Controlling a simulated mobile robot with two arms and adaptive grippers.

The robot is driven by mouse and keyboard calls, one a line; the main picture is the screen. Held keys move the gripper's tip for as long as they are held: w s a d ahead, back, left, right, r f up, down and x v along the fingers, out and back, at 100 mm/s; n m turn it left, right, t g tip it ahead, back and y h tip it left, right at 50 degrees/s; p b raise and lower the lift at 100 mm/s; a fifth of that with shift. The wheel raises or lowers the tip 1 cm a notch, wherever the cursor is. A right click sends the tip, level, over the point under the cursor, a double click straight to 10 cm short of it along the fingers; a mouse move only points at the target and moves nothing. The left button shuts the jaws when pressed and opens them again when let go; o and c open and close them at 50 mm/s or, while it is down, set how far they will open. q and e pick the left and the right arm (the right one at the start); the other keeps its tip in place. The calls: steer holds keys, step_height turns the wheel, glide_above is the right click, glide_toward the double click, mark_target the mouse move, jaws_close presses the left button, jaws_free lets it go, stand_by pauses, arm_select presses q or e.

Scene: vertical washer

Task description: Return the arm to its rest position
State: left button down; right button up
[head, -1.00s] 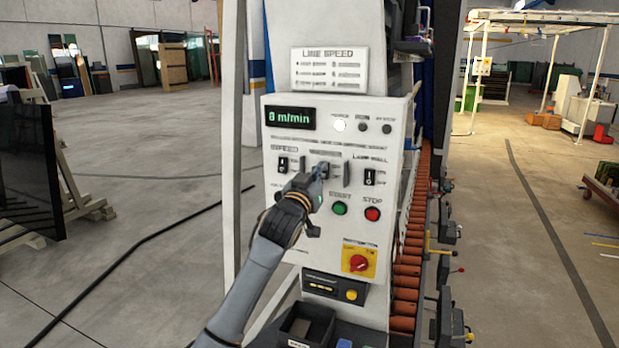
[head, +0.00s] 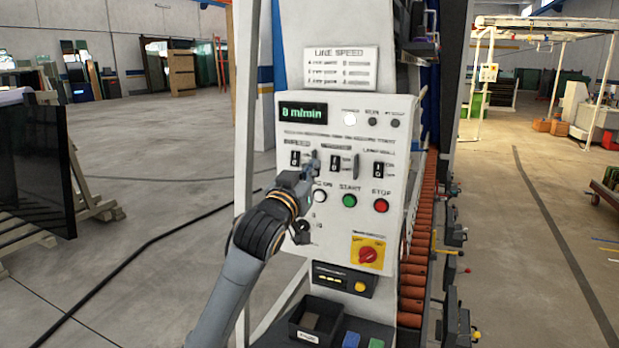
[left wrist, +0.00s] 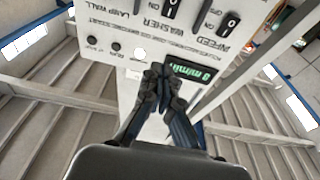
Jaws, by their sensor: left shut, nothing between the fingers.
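My left gripper (head: 312,163) is in front of the washer's white control panel (head: 345,220), close to the left and middle rocker switches. Its fingers are together with nothing between them. In the left wrist view the closed fingertips (left wrist: 160,72) point at the panel, beside the green display (left wrist: 188,71). In the head view the display (head: 303,113) reads 8 m/min. The middle rocker switch (head: 342,165) and the right one (head: 378,169) are clear of the gripper. A white lamp (head: 349,119) is lit. I cannot tell whether the fingers touch the panel. My right gripper is not in view.
The green start button (head: 349,200), red stop button (head: 381,206) and red rotary switch (head: 368,254) sit lower on the panel. A black tray (head: 316,322) juts out below. Orange rollers (head: 415,260) run along the right. The floor at left is open, with a black cable.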

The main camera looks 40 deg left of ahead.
arm_select(q)
steer(key=shift+s+f, duration=0.15)
steer(key=shift+s, duration=0.15)
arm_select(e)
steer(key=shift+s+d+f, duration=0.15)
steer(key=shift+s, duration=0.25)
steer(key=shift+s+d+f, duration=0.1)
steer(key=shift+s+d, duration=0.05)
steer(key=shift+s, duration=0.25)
